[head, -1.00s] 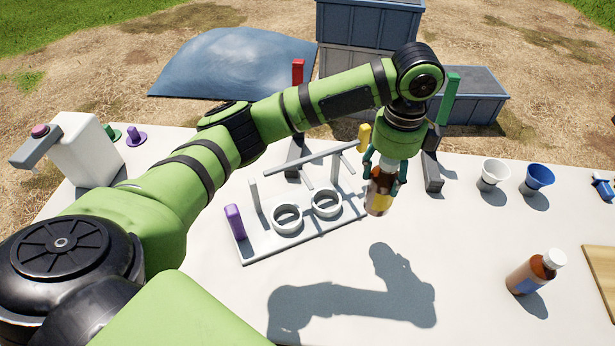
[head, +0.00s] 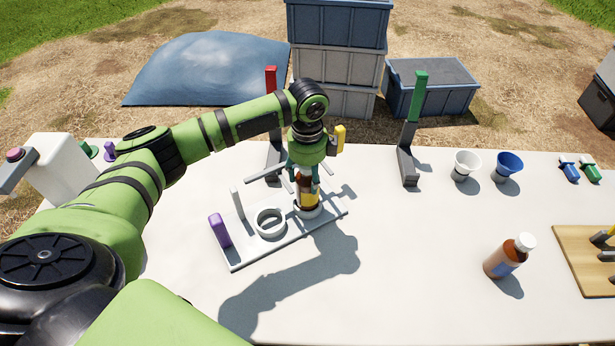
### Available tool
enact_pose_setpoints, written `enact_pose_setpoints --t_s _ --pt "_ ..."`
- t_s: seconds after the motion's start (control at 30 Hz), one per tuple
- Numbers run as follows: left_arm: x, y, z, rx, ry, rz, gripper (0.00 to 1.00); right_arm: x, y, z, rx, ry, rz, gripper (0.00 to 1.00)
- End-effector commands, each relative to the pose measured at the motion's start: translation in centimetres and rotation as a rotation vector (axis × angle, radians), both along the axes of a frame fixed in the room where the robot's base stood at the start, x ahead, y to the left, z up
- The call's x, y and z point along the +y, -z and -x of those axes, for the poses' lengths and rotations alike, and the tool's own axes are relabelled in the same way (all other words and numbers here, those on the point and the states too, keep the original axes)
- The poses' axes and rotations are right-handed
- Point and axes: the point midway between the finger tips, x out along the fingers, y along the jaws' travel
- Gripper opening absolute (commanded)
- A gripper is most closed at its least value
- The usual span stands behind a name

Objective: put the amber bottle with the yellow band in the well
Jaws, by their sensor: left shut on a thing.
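My left gripper (head: 306,173) is shut on the amber bottle with the yellow band (head: 308,197) and points down. The bottle is upright at the right ring well of a white rack (head: 290,236). Its lower end meets the ring (head: 316,213); how deep it sits in it I cannot tell. The left ring well (head: 270,223) is empty. The gripper covers the bottle's top, and my arm and gripper hide part of the rack's back bar. My right gripper is not in view.
Another amber bottle, with a white cap and blue label (head: 505,258), stands at the right. A purple post (head: 219,230) and a yellow tab (head: 340,138) flank the rack. A green-topped stand (head: 411,130), white cup (head: 465,165) and blue cup (head: 507,166) stand behind. The front middle table is clear.

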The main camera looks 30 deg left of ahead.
Motion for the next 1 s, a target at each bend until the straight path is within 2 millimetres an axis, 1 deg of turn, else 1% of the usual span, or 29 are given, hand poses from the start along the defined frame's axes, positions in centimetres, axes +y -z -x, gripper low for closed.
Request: enact_pose_setpoints --t_s 0.03,0.1,0.17,0.53,0.57,0.87,1.0 --pt "-0.1 0.5 0.0 0.001 0.000 0.001 0.00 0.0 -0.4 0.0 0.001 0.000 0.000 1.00" --pt "-0.1 1.3 0.0 -0.001 0.000 0.002 0.00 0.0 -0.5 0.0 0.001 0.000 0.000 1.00" --pt "-0.1 1.7 0.0 -0.001 0.001 0.001 0.00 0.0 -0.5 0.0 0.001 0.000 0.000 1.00" --pt "-0.1 2.1 0.0 -0.002 0.000 0.001 0.00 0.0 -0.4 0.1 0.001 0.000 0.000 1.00" --pt "-0.1 2.2 0.0 -0.001 0.000 0.001 0.67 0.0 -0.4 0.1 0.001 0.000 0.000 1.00" --pt "-0.1 2.1 0.0 -0.001 0.000 0.000 0.67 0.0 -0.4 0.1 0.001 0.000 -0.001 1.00" --pt "-0.1 1.4 -0.1 -0.003 0.001 0.001 0.67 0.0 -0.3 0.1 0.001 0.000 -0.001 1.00"
